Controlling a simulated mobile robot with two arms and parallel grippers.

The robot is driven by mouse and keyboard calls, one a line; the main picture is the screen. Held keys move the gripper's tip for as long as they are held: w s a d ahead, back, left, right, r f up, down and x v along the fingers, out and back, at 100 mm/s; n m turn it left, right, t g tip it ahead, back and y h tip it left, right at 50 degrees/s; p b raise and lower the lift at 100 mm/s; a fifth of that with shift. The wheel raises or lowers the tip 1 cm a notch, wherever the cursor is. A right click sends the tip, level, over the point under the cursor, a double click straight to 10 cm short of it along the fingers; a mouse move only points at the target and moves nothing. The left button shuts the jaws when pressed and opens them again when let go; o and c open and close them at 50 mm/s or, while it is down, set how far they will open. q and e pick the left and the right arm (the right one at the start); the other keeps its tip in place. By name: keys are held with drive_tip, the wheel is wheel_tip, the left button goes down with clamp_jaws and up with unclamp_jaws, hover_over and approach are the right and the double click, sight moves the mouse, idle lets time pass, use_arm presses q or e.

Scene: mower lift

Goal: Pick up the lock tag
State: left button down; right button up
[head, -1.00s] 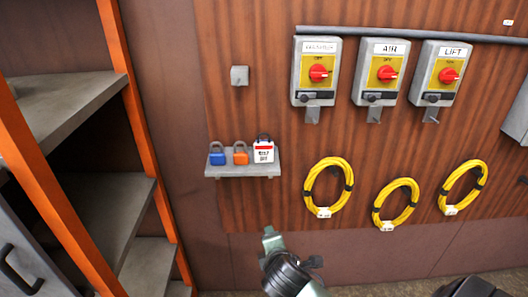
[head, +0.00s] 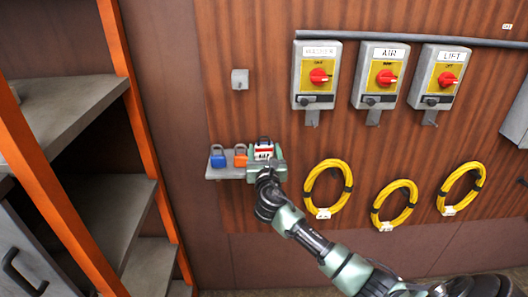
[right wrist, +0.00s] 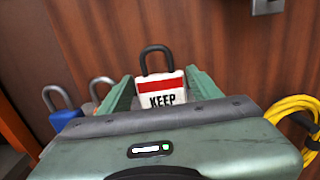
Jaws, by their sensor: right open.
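The lock tag (head: 264,148) is a white tag with a red band and a dark shackle on top, upright at the right end of a small grey wall shelf (head: 228,173). In the right wrist view the tag (right wrist: 160,88) stands between the two green fingers and its lower part is hidden by the gripper body. My right gripper (head: 265,163) is open around the tag, with a finger on each side. Whether the fingers touch it I cannot tell. My left gripper is not in view.
A blue padlock (head: 218,158) and an orange padlock (head: 240,157) stand on the shelf left of the tag. Three switch boxes, including the one labelled AIR (head: 382,77), hang above right. Yellow cable coils (head: 328,188) hang lower right. Orange-edged shelving (head: 135,120) stands at left.

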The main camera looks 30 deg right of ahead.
drive_tip(key=shift+x, duration=0.9)
drive_tip(key=c, duration=1)
drive_tip(key=shift+r, duration=0.1)
wheel_tip(320, 180, up, 10)
drive_tip(key=shift+f, duration=0.1)
